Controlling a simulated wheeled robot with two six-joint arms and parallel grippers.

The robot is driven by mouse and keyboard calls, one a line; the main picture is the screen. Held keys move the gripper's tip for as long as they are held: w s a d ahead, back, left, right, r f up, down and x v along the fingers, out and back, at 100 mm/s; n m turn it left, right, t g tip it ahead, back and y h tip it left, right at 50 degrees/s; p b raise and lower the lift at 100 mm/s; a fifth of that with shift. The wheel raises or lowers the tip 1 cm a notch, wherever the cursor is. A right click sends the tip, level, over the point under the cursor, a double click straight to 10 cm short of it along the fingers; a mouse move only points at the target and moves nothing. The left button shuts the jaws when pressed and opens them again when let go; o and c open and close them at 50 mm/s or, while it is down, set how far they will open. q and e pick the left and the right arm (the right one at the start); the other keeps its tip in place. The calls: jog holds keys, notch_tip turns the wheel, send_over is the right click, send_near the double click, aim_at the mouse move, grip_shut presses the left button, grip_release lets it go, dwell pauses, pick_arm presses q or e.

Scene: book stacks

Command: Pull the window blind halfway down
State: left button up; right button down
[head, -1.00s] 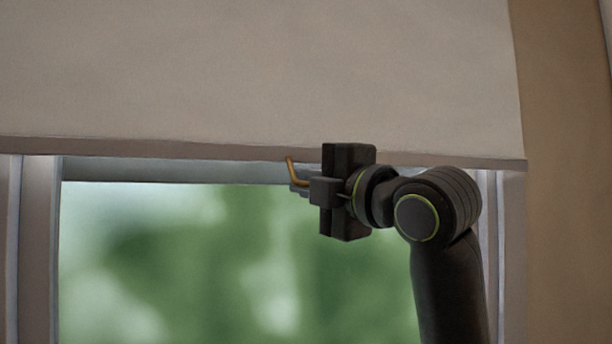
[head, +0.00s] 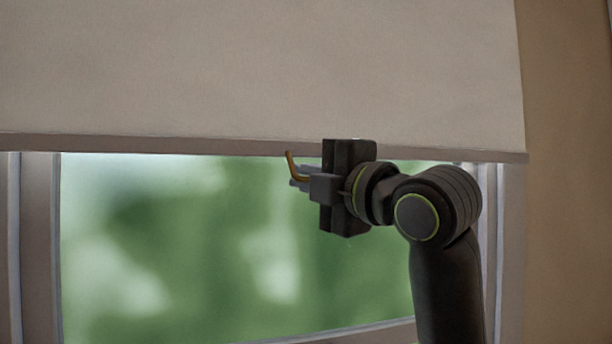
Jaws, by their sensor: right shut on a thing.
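The pale beige blind (head: 260,70) fills the upper part of the head view, with its bottom bar (head: 150,144) running nearly level across the window. A small brass-coloured pull (head: 291,165) hangs just below the bar near the middle. My right gripper (head: 300,177) comes from the lower right, below the bar, and is shut on the pull. Its dark body hides part of the bar. The blind covers the top of the window frame, and blurred green glass shows beneath it. My left gripper is not in view.
The window's side frames stand at the left (head: 38,250) and right (head: 510,250). A lower frame edge (head: 345,331) shows at the bottom. A tan wall (head: 568,200) lies at the right. The space in front of the glass, left of my arm, is clear.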

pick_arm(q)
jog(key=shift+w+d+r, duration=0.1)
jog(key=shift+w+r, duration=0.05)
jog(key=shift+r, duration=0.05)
pick_arm(e)
jog(key=shift+f, duration=0.1)
jog(key=c, duration=1.8)
grip_release()
jog(key=shift+s, duration=0.1)
